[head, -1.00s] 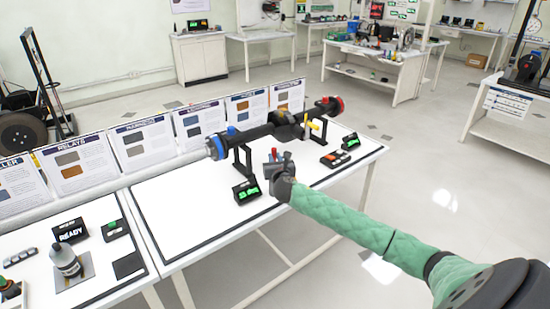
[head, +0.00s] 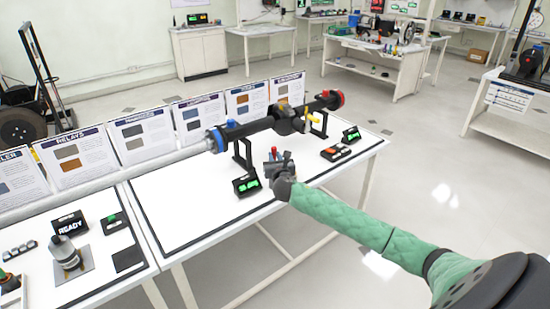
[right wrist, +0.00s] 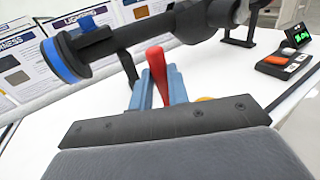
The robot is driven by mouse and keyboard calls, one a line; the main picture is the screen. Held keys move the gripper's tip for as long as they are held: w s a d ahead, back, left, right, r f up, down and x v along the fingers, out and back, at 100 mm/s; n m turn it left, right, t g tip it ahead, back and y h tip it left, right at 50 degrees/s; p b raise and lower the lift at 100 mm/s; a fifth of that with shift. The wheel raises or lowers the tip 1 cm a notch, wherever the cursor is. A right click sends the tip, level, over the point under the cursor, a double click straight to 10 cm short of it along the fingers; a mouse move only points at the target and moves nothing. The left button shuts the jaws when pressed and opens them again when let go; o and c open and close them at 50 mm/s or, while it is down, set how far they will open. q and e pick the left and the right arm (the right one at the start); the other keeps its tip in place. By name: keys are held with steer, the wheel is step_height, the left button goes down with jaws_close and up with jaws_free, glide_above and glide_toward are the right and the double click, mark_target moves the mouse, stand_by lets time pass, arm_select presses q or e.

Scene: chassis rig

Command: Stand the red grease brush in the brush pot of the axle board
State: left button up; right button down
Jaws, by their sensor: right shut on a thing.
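My right gripper (head: 277,164) is over the white table in front of the dark axle (head: 263,126), and looks shut on the red grease brush (right wrist: 157,70). In the right wrist view the brush's red handle stands up, slightly tilted, between the blue fingers. Its lower end is hidden by the gripper's body. In the head view only a small red tip of it shows. I cannot make out the brush pot; the gripper may hide it. A yellowish round edge (right wrist: 205,99) shows beside the fingers, too covered to identify. My left gripper is not in view.
The axle rests on black stands, with a blue ring (head: 217,139) at the left and a red end (head: 336,98) at the right. A small green display (head: 246,184) stands left of the gripper. Information boards (head: 136,138) line the back.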

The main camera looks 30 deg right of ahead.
steer(key=c, duration=1.3)
jaws_free()
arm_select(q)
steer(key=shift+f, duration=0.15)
arm_select(e)
steer(key=shift+s+a, duration=0.15)
steer(key=shift+s, duration=0.1)
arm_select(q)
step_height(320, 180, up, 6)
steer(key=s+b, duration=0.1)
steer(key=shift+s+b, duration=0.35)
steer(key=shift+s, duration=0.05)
arm_select(e)
steer(key=shift+v, duration=3.65)
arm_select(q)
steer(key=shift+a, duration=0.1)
